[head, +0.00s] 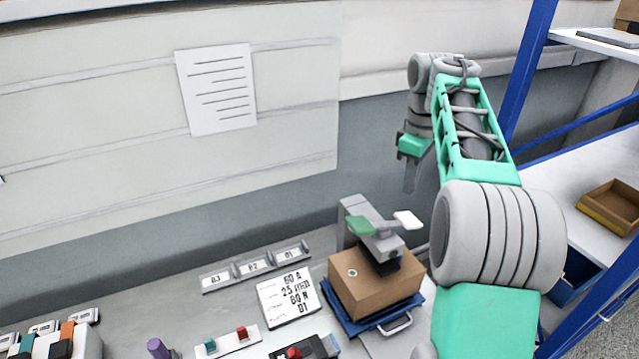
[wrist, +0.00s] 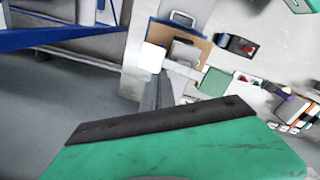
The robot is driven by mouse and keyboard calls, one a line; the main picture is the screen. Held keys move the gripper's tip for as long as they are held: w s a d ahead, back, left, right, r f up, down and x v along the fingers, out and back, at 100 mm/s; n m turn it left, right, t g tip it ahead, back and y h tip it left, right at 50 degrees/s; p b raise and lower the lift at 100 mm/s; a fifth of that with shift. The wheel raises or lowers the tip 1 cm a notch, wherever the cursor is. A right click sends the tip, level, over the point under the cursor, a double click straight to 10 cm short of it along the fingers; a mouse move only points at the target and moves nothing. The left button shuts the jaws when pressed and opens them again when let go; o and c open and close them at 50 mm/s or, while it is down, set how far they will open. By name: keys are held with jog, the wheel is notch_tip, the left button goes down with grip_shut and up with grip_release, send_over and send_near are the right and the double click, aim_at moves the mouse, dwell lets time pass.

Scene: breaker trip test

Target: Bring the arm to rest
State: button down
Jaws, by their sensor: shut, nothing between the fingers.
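My arm, grey and green, reaches up the right side of the head view and bends down to my gripper (head: 410,180). The gripper is shut and empty and points downward in the air. It hangs above and behind the grey device (head: 372,236) with a green part and a white paddle, apart from it. In the wrist view, my closed grey fingers (wrist: 157,92) stand beyond the green gripper body, with the bench below. The white paddle (wrist: 152,57) appears close beside the fingertips in that view; the depth between them is unclear there.
A printed card (head: 289,298), labels (head: 255,266), a button strip (head: 227,341) and a purple knob (head: 158,348) lie left. A blue-framed shelf (head: 585,190) is at right. Air left of the gripper is free.

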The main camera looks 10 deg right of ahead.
jog(key=s+a+m+t, duration=0.2)
jog(key=s+a+m, duration=0.2)
jog(key=s+a, duration=0.45)
jog(key=s+a+f+m+t, duration=0.2)
jog(key=s+a+f+m, duration=0.3)
jog(key=s+a+f, duration=0.2)
jog(key=s+f, duration=0.2)
jog(key=s, duration=0.1)
jog(key=c, duration=2.1)
grip_release()
jog(key=shift+a, duration=0.1)
jog(key=shift+c, duration=0.2)
